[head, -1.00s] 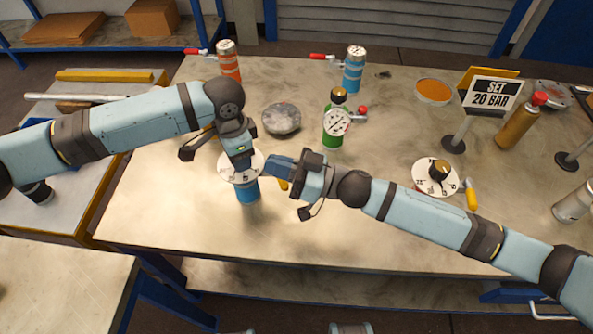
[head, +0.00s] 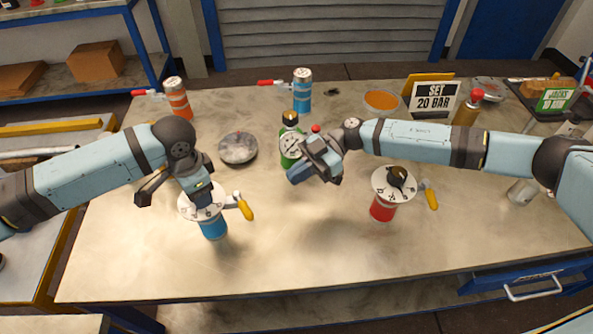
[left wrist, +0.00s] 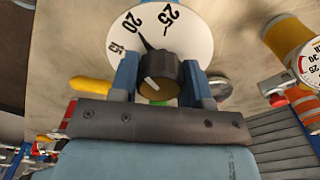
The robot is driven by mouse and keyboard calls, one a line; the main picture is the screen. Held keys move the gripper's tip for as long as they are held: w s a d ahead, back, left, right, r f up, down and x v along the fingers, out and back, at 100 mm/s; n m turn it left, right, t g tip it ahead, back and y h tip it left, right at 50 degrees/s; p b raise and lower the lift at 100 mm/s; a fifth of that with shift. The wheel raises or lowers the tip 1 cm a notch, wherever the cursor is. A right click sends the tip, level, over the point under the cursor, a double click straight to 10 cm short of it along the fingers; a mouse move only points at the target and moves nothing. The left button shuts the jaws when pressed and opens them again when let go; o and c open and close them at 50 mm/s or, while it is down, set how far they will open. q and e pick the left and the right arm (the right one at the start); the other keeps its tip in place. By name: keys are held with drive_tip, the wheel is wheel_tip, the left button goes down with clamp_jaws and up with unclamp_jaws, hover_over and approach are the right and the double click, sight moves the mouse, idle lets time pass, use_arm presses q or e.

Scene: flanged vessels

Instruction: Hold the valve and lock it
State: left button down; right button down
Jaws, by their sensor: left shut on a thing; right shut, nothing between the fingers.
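The blue valve (head: 213,229) stands upright at the table's front left, with a white dial top and a yellow-handled lever (head: 244,207) sticking out to its right. My left gripper (head: 200,198) is over the dial. In the left wrist view its fingers are shut on the black knob (left wrist: 158,78), one on each side. The white dial (left wrist: 185,30) shows 15, 20 and 25, and the black pointer is near 20. The lever's yellow handle also shows there (left wrist: 92,86). My right gripper (head: 297,176) is shut and empty, in front of the green gauge vessel (head: 291,143), apart from the lever.
A red vessel (head: 382,211) with a dial and yellow lever stands right of centre. A "SET 20 BAR" sign (head: 435,97) is behind it. The front middle is clear.

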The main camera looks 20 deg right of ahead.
sight(250, 210)
drive_tip(key=x, duration=1)
drive_tip(key=shift+a+r, duration=0.1)
drive_tip(key=shift+s+a, duration=0.8)
drive_tip(key=shift+a, duration=0.05)
drive_tip(key=shift+d, duration=0.15)
drive_tip(key=s+d+r, duration=0.1)
drive_tip(key=d+r, duration=0.2)
drive_tip(key=d, duration=1)
drive_tip(key=shift+r, duration=0.3)
drive_tip(key=shift+d, duration=0.1)
use_arm(q)
drive_tip(key=c, duration=0.5)
unclamp_jaws()
wheel_tip(250, 210, up, 12)
